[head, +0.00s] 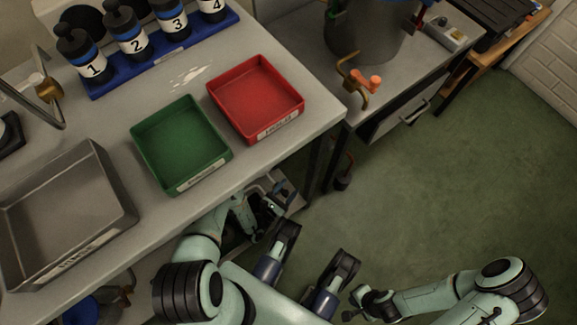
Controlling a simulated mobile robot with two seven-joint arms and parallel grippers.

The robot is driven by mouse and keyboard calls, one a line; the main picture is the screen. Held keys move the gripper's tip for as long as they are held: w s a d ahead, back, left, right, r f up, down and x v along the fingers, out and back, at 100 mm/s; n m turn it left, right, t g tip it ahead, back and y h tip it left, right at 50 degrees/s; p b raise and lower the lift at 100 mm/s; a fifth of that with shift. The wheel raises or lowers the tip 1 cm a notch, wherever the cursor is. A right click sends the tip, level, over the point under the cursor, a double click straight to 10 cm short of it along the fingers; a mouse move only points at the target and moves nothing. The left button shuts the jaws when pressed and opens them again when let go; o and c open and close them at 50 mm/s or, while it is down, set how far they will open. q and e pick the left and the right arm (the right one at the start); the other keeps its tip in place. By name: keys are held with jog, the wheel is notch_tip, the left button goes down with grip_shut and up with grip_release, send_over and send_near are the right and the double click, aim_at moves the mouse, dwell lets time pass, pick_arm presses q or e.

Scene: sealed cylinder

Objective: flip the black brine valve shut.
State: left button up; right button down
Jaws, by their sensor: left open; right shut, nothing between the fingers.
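I cannot pick out the black brine valve for certain. A small dark fitting (343,179) with a thin reddish part shows low by the table's right end; I cannot tell whether it is the valve. My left gripper (283,190) is open just beyond the white table's front edge, over a grey box-like thing below table height. The fitting is a little to its right. My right gripper (354,303) is shut and empty, low in front of my body, away from the tables.
The white table (305,135) holds a green tray (180,143), a red tray (256,98), a grey metal tray (62,215) and a blue rack of numbered bottles (165,48). A grey pot (368,30) with an orange-handled tap (366,81) stands on the right bench. Green floor (445,190) is clear.

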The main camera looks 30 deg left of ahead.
pick_arm(q)
jog(key=shift+w, duration=0.25)
jog(key=c, duration=1)
jog(key=shift+o, duration=0.2)
